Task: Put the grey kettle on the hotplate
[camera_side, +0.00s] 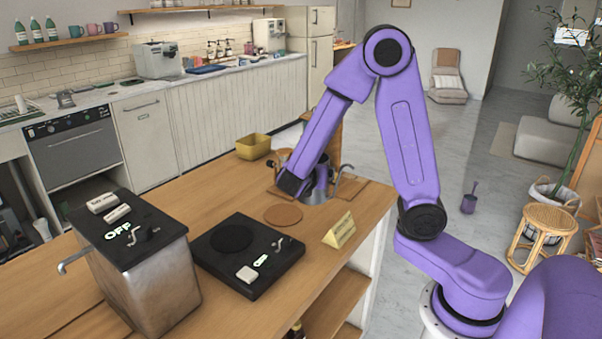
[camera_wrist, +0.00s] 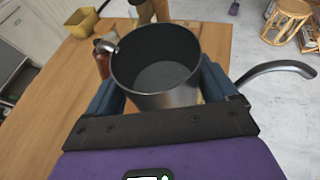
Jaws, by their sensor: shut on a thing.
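The grey kettle (camera_side: 319,190) is an open-topped metal pot at the far right part of the wooden counter. In the wrist view the kettle (camera_wrist: 157,72) is upright, with its hollow inside showing and a long curved spout at the right. My gripper (camera_side: 300,182) is shut on the kettle, with blue fingers on both sides of its body in the wrist view. I cannot tell whether the kettle's base touches the counter. The hotplate (camera_side: 269,267) is a flat black slab nearer the camera, with a bare dark round plate (camera_side: 231,238) on top.
A metal box marked OFF (camera_side: 152,275) stands left of the hotplate, with a tap at its side. A round brown coaster (camera_side: 283,214) and a yellow sign (camera_side: 340,230) lie near the hotplate. A yellow bowl (camera_side: 253,147) and a brown bottle (camera_wrist: 102,58) stand farther back.

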